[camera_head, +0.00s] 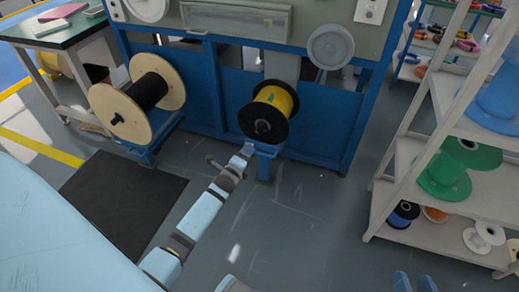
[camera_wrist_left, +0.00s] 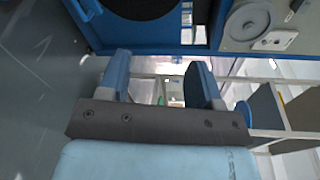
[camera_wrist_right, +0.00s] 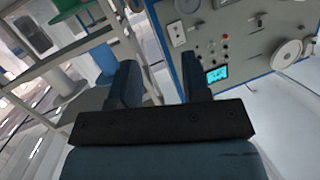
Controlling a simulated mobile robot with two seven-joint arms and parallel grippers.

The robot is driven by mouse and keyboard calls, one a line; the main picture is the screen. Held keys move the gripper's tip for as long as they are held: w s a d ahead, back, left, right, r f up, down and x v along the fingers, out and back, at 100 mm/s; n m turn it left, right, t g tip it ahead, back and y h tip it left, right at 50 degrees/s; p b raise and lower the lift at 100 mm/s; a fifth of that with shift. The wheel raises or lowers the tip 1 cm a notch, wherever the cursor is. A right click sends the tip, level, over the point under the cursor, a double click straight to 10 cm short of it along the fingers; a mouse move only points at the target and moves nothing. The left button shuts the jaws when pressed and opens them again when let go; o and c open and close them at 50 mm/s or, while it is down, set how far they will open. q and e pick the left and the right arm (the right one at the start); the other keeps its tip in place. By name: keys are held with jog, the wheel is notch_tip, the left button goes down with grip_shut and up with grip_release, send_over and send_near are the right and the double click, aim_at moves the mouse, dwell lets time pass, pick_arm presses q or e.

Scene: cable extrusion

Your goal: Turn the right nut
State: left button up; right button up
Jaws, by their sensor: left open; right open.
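The right nut (camera_head: 262,126) is a small dark piece at the hub of the black-flanged spool (camera_head: 280,128) wound with yellow cable. My left gripper (camera_head: 248,150) is just below and in front of that spool, and the nut is not between its fingers. In the left wrist view the left fingers (camera_wrist_left: 158,85) are apart and empty; a dark round flange (camera_wrist_left: 145,6) shows at the top edge. My right gripper (camera_head: 412,283) is at the bottom edge of the head view, far from the nut. In the right wrist view its fingers (camera_wrist_right: 160,82) are apart and empty.
A wooden-flanged spool (camera_head: 118,123) with black cable hangs to the left on the blue machine frame (camera_head: 220,90). A shelf (camera_head: 408,160) with several spools stands at the right. A dark mat (camera_head: 120,205) lies on the floor at left. The middle floor is clear.

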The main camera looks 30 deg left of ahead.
aim_at(258, 133)
pick_arm(q)
jog(key=w+a+f+m+t+y+b, duration=0.1)
jog(key=w+a+f+m+b, duration=0.4)
jog(key=w+f+b, duration=0.3)
jog(key=shift+y, duration=0.3)
jog(key=b+x, duration=0.2)
jog(key=x, duration=0.2)
jog(key=b+x, duration=0.2)
jog(key=x, duration=0.2)
jog(key=b+x, duration=0.3)
jog(key=x, duration=0.1)
jog(key=shift+w+f, duration=0.25)
jog(key=shift+f, duration=0.15)
jog(key=shift+w+a+r+m, duration=0.15)
jog(key=shift+w+m, duration=0.15)
jog(key=shift+w, duration=0.25)
pick_arm(e)
jog(key=f+n+t+y, duration=0.1)
jog(key=w+f+n+y, duration=0.1)
jog(key=n, duration=0.1)
jog(key=w+f+n+t+y, duration=0.1)
jog(key=shift+f+n+t, duration=0.3)
jog(key=shift+n, duration=0.1)
pick_arm(q)
jog(key=shift+c, duration=0.6)
jog(key=c, duration=0.8)
